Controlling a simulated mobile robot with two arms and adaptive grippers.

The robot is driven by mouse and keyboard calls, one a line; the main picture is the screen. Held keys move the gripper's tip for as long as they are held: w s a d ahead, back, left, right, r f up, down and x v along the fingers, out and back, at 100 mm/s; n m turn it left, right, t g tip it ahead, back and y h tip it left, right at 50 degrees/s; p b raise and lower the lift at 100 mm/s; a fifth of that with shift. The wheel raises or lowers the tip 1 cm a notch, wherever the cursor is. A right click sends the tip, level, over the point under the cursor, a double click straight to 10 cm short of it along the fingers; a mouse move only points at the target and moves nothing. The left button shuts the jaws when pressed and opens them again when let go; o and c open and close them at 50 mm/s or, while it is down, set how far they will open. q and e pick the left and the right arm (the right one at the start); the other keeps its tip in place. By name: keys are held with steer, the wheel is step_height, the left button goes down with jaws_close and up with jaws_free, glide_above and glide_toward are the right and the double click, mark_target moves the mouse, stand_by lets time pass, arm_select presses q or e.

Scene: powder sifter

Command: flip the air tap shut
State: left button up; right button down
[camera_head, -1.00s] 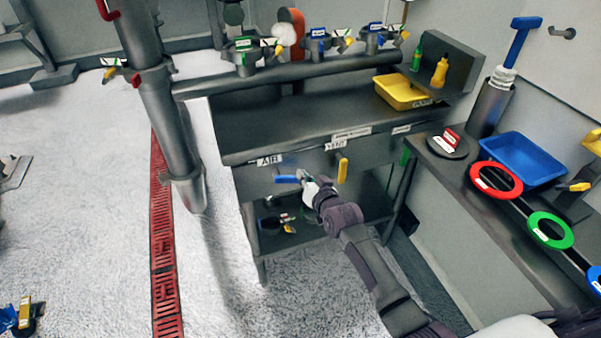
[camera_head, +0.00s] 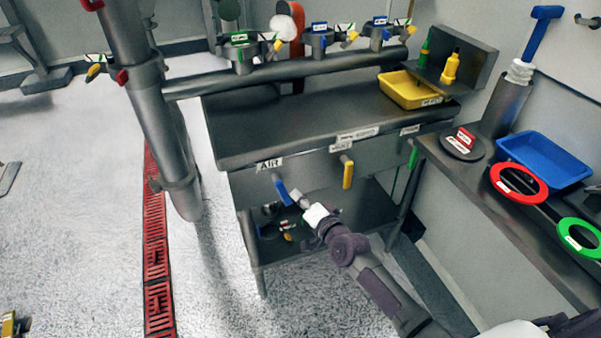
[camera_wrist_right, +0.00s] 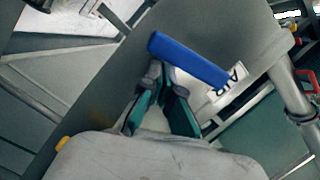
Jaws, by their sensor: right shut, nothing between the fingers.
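The air tap has a blue lever (camera_head: 283,192) under the white AIR label (camera_head: 269,164) on the front of the grey bench. In the head view the lever hangs steeply down, tilted slightly to the right. My right gripper (camera_head: 297,196) is shut and empty just right of the lever's lower part. In the right wrist view the blue lever (camera_wrist_right: 188,58) lies across just beyond the fingertips (camera_wrist_right: 165,82). I cannot tell whether they touch it. My left gripper is not in view.
A yellow lever (camera_head: 347,173) hangs down to the right of the air tap. A yellow tray (camera_head: 409,100) sits on the bench top. A side counter with a blue tray (camera_head: 545,160) and coloured rings stands at the right. Small items lie on the shelf below.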

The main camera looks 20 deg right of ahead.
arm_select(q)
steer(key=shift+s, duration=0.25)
arm_select(e)
steer(key=shift+s+a+f, duration=0.15)
steer(key=shift+a+f, duration=0.3)
steer(key=shift+a, duration=0.25)
steer(key=shift+a+f, duration=0.15)
steer(key=shift+a, duration=0.05)
